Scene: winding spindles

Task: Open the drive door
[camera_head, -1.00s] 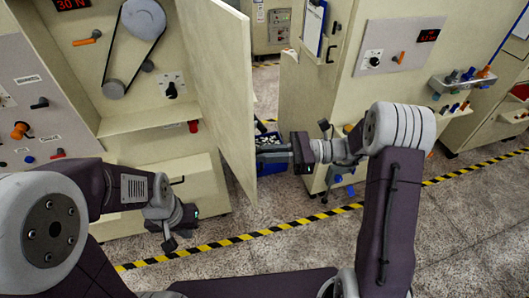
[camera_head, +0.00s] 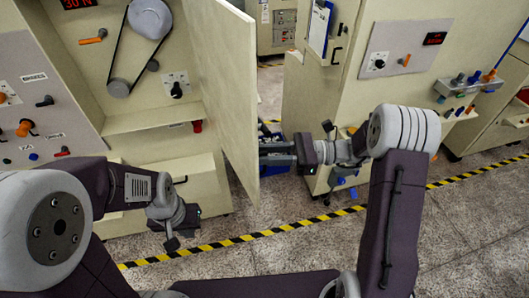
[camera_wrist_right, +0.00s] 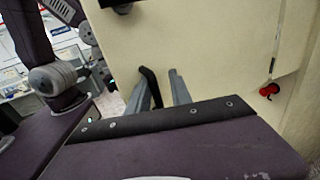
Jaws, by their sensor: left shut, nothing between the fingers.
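The drive door (camera_head: 228,90) is a beige panel standing swung out from the left machine. The open bay behind it shows a belt and pulleys (camera_head: 150,18). My right gripper (camera_head: 268,153) is at the door's outer edge, with its two fingers apart. In the right wrist view, the fingers (camera_wrist_right: 160,92) point towards a beige panel (camera_wrist_right: 210,50), and a black bar-like handle (camera_wrist_right: 150,86) shows between them. I cannot tell whether they touch it. My left gripper (camera_head: 172,243) is shut and empty, low in front of the left machine, away from the door.
A second beige machine (camera_head: 340,100) stands right of the door, with a clipboard (camera_head: 320,28) on its side. A blue crate (camera_head: 272,170) is partly hidden behind my right gripper. Yellow-black floor tape (camera_head: 270,232) runs along the front. The floor there is clear.

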